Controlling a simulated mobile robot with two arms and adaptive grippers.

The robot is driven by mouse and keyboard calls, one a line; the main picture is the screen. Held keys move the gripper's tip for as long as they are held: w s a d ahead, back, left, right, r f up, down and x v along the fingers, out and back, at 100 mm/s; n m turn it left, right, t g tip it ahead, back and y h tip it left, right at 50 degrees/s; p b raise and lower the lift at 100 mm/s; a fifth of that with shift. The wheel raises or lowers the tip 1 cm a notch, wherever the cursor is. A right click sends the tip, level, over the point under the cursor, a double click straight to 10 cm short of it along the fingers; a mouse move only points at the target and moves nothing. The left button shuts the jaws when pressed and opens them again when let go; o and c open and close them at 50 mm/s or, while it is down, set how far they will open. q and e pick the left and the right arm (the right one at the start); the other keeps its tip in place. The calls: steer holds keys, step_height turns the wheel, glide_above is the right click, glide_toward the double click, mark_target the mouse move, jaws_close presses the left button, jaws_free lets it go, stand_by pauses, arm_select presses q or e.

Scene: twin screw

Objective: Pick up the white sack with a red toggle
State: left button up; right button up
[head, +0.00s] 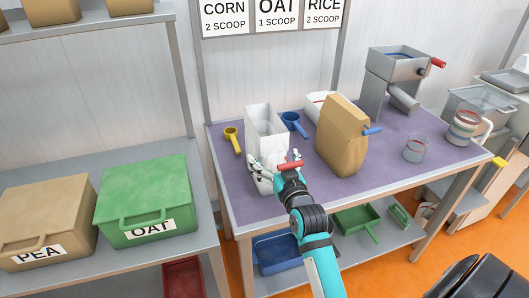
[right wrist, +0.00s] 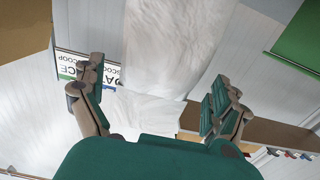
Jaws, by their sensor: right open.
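The white sack (head: 262,183) is at the front left of the purple-topped table. A red toggle (head: 291,165) shows at its right, close against my right gripper. My right gripper (head: 272,158) is at the sack, with its fingers apart on either side of it. The gripper and arm hide part of the sack. In the right wrist view, white wrinkled cloth (right wrist: 172,45) lies between and beyond the two open fingers (right wrist: 160,98). I cannot tell whether the fingers touch it. My left gripper is not in view.
A brown bag with a blue toggle (head: 342,138) stands to the right. A grey mill (head: 396,70) is at the back right.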

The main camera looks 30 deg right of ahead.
steer(key=x, duration=0.5)
steer(key=shift+d+f+p, duration=0.15)
steer(key=shift+p, duration=0.2)
steer(key=c, duration=1.1)
steer(key=shift+r, duration=0.2)
steer(key=shift+c, duration=0.2)
